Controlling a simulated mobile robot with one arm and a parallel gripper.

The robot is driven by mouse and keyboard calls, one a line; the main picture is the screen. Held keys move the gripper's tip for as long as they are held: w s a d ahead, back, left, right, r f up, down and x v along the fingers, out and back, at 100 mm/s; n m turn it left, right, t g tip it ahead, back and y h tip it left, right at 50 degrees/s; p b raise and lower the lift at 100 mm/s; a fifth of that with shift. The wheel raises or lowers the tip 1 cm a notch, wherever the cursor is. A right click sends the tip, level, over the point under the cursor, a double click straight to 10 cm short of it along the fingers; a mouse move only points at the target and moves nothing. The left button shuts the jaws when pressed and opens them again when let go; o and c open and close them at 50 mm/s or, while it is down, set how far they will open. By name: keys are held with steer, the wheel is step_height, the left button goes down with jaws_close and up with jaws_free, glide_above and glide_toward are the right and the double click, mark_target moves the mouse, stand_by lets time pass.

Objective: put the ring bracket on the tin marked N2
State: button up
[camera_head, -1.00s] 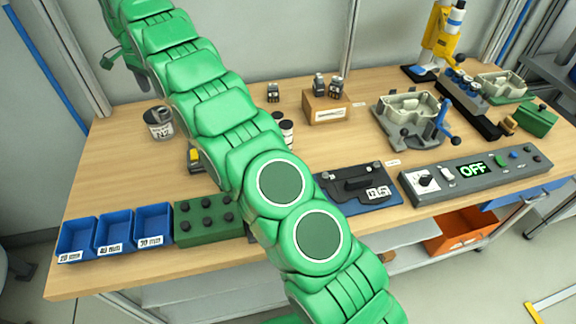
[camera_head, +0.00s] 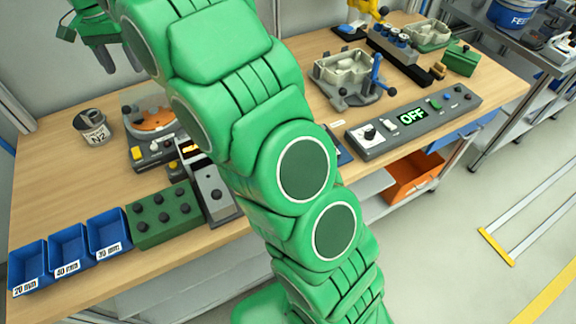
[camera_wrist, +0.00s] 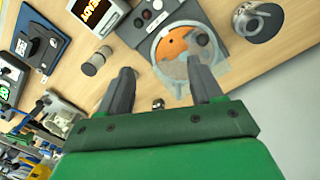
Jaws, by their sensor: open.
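The tin marked N2 (camera_head: 93,127) stands open at the left rear of the bench; it also shows at upper right in the wrist view (camera_wrist: 258,22). My gripper (camera_head: 118,70) hangs above the back of the bench near the tin, partly cut by the top edge. In the wrist view its two fingers (camera_wrist: 160,82) are apart, with nothing held. In the head view my arm hides the bench's middle.
A device with an orange disc (camera_head: 150,120) stands right of the tin. Blue bins (camera_head: 68,250) and a green block with knobs (camera_head: 163,215) line the front edge. A grey fixture (camera_head: 345,75) and an OFF panel (camera_head: 413,120) are at right. Bare wood surrounds the tin.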

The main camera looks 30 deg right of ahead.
steer(key=s+d+r+n, duration=0.1)
steer(key=s+d+n, duration=0.1)
steer(key=s+d, duration=0.7)
steer(key=s+d+r+n, duration=0.1)
steer(key=s+d, duration=0.3)
steer(key=s, duration=0.8)
steer(key=s+d+f+n, duration=0.1)
steer(key=s+d+f, duration=0.2)
steer(key=s, duration=0.9)
steer(key=s+d+f+n+g, duration=0.1)
steer(key=s+d+f+n, duration=0.1)
steer(key=s, duration=1)
step_height(320, 180, down, 3)
steer(key=shift+s+d+r, duration=0.2)
steer(key=shift+s+d, duration=0.05)
steer(key=shift+d, duration=0.4)
